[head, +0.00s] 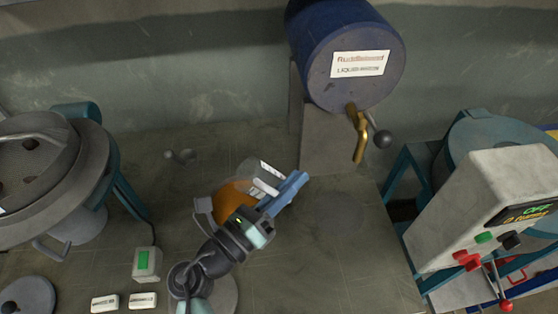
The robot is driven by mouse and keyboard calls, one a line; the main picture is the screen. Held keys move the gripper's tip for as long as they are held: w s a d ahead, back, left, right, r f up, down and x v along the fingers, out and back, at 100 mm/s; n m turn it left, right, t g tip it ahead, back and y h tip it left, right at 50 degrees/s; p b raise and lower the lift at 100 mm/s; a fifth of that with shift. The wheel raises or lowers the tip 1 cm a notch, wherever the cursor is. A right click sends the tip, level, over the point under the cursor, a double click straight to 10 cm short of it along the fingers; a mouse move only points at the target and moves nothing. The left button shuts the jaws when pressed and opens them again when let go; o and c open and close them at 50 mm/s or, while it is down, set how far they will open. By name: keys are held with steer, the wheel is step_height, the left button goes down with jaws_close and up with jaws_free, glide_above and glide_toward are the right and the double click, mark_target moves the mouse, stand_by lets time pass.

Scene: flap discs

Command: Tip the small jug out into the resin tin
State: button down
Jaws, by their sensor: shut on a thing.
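A small clear-grey jug (258,173) with orange contents at its lower left and a white label is in the middle of the head view. It slants toward the upper right. My gripper (262,212) is shut on it from the near side and hides part of it. A light-blue piece (289,190) juts out at the gripper's right; I cannot tell what it belongs to. I cannot make out a resin tin with certainty. No stream of liquid shows.
A blue drum (345,60) with a brass tap (359,132) hangs over the back of the bench. A round grey-lidded machine (50,165) stands at left, a control box (490,210) at right. A green-button box (147,263) sits front left. Bench right of the gripper is clear.

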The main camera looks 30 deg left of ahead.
steer(key=shift+s+a+f+m+g+y+p, duration=0.15)
steer(key=shift+f+m+g+y+p, duration=0.65)
steer(key=shift+f+m+g+p, duration=1.25)
steer(key=shift+w+a+f+m+g+y+p, duration=0.1)
steer(key=shift+f+m+g+y+p, duration=0.95)
steer(key=shift+p, duration=1.85)
steer(key=shift+r+t+h, duration=0.15)
steer(key=shift+t+h, duration=0.1)
steer(key=shift+t, duration=0.05)
